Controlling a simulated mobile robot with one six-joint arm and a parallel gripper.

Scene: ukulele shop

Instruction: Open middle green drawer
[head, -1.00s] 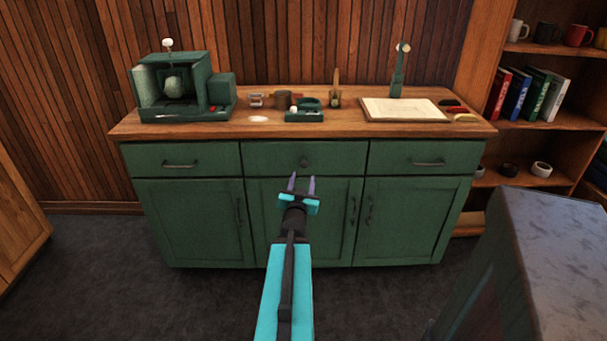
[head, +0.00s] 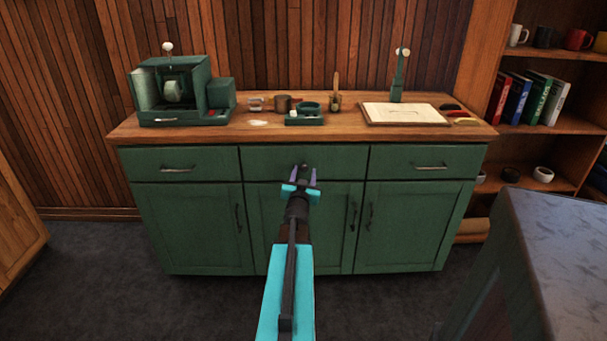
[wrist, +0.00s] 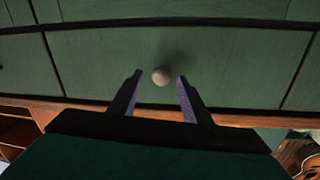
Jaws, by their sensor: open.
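The middle green drawer (head: 264,160) is closed, in the top row of the green cabinet between two other drawers. Its small round knob (wrist: 161,75) shows in the wrist view, just beyond and between my fingertips; in the head view my gripper mostly covers it. My gripper (head: 304,174) is open, with its two purple-sided fingers pointing at the drawer front. In the wrist view the open fingers (wrist: 158,80) stand on either side of the knob, with gaps to both. I cannot tell how far the tips reach past it.
The left drawer (head: 178,162) and right drawer (head: 425,157) have bar handles. Cabinet doors (head: 195,225) lie below. The wooden countertop (head: 350,130) holds several items. A grey-topped unit (head: 560,240) stands close at the right. Dark floor is clear at the left.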

